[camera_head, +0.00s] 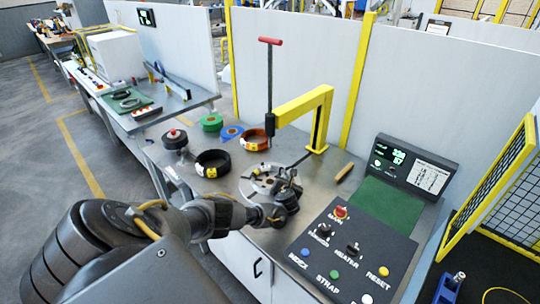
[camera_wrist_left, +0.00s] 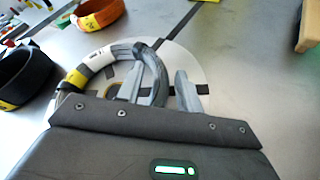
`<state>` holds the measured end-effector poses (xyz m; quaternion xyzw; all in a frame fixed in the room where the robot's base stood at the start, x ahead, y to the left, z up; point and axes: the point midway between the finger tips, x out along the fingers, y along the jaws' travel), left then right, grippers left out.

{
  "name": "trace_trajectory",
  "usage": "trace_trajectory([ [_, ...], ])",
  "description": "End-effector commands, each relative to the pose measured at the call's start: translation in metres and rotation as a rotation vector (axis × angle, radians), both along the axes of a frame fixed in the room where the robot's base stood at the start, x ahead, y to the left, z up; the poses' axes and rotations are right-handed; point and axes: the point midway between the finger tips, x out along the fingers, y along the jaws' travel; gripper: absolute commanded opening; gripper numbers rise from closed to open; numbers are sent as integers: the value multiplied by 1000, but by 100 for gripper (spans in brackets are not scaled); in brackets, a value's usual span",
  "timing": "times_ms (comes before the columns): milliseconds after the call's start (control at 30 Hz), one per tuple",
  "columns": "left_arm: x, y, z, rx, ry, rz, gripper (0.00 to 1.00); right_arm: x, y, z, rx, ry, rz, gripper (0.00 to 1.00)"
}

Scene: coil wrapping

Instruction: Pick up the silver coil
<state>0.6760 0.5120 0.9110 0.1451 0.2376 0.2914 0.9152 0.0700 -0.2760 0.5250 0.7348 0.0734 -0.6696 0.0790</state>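The silver coil (camera_wrist_left: 128,51) is a grey ring with a white and yellow label. It lies on a round pale plate on the bench and also shows in the head view (camera_head: 259,169), partly covered by my gripper. My left gripper (camera_head: 290,184) is low over the coil's near right side. In the left wrist view its two fingers (camera_wrist_left: 160,85) stand apart, with part of the coil's band between them. A gap shows beside the right finger. Contact with the coil cannot be told. My right gripper is not in view.
A black coil (camera_head: 212,163) and an orange coil (camera_head: 254,139) lie close by; green (camera_head: 212,122) and blue (camera_head: 230,132) rolls are farther back. A yellow arm (camera_head: 304,104) overhangs the bench behind the plate. A control panel (camera_head: 350,251) stands to the right.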

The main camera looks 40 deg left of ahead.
Motion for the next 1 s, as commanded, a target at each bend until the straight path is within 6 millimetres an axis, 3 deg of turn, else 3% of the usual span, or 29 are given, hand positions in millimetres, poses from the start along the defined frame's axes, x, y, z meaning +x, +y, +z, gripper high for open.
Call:
trace_trajectory([
  [433,11,9,-6,-2,0,0,36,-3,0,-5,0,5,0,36],
  [700,11,9,-6,-1,1,0,2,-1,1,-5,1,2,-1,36],
  [1000,11,9,-6,-1,2,-2,0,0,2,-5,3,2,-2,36],
])
